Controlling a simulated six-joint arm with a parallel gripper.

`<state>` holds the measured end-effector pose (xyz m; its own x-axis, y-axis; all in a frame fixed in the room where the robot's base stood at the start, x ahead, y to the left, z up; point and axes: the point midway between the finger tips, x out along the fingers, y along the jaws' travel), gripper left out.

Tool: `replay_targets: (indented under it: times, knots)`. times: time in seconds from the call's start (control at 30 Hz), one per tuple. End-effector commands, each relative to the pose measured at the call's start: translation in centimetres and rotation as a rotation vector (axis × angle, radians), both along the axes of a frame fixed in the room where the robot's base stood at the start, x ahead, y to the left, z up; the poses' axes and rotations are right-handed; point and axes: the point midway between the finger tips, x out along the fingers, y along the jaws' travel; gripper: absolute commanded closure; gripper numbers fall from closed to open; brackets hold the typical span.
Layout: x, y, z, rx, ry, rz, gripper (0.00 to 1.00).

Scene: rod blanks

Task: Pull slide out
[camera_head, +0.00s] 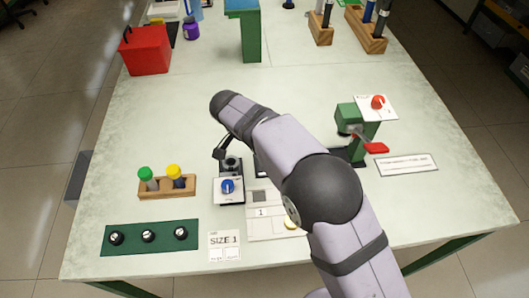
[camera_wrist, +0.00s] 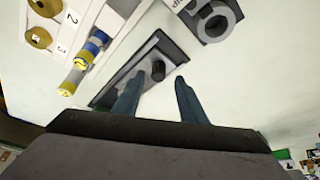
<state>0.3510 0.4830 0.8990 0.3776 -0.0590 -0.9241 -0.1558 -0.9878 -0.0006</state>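In the wrist view, a dark rectangular slide plate (camera_wrist: 112,92) lies on the pale table with a short dark knob (camera_wrist: 158,70) standing up from it. My gripper (camera_wrist: 159,80) is open, with its two blue-grey fingers apart. The knob shows in the gap between the fingertips, nearer the left one; I cannot tell whether either finger touches it. Nothing is held. In the head view my arm covers most of this area, and I cannot make out the fingers.
A grey ring-shaped holder (camera_wrist: 212,22) stands close by. A blue-knobbed station (camera_head: 228,186), a wooden rod rack (camera_head: 167,187) and a green press (camera_head: 352,118) surround my arm.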

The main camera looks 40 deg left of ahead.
Motion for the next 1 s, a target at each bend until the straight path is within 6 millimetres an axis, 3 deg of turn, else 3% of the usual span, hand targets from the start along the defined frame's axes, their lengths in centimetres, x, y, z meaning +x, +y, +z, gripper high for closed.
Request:
replay_targets:
  times: [0.4,0.9,1.0]
  knots:
    - [-1.9,0.4,4.3,0.003,0.0,0.0,0.62]
    - [-1.9,0.4,4.6,0.003,0.002,0.0,0.62]
    - [-1.6,-0.5,4.6,-0.007,0.015,-0.01,0.62]
